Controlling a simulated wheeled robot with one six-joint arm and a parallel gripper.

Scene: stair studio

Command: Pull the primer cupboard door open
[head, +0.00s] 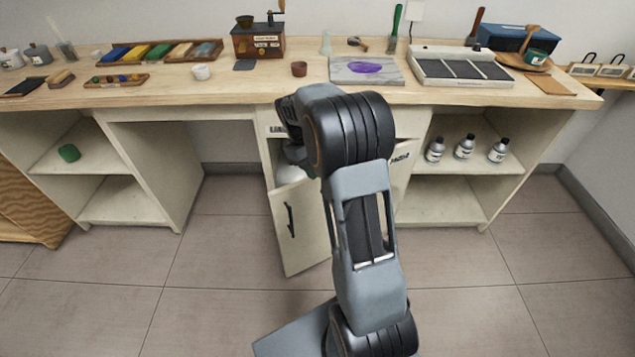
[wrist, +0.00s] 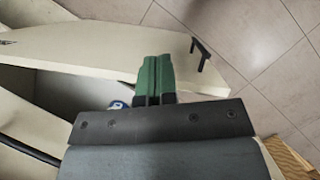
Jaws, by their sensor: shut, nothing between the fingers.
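The primer cupboard door (head: 303,232) is cream and stands partly open, swung outward with its hinge side to the right. Its black bar handle (head: 290,220) is near the free left edge. My arm hides the middle of the door. In the wrist view the door (wrist: 100,45) runs across the picture, with the handle (wrist: 200,54) at its right end. My gripper (wrist: 155,62) has green fingers, closed together and empty. They overlap the door's edge near its free end, left of the handle; contact cannot be told. My arm hides the fingers in the head view.
A white rounded thing (head: 290,174) shows inside the cupboard. Open shelves with several bottles (head: 465,147) are on the right. The worktop (head: 200,97) above holds many tools. The tiled floor (head: 215,260) before the door is clear.

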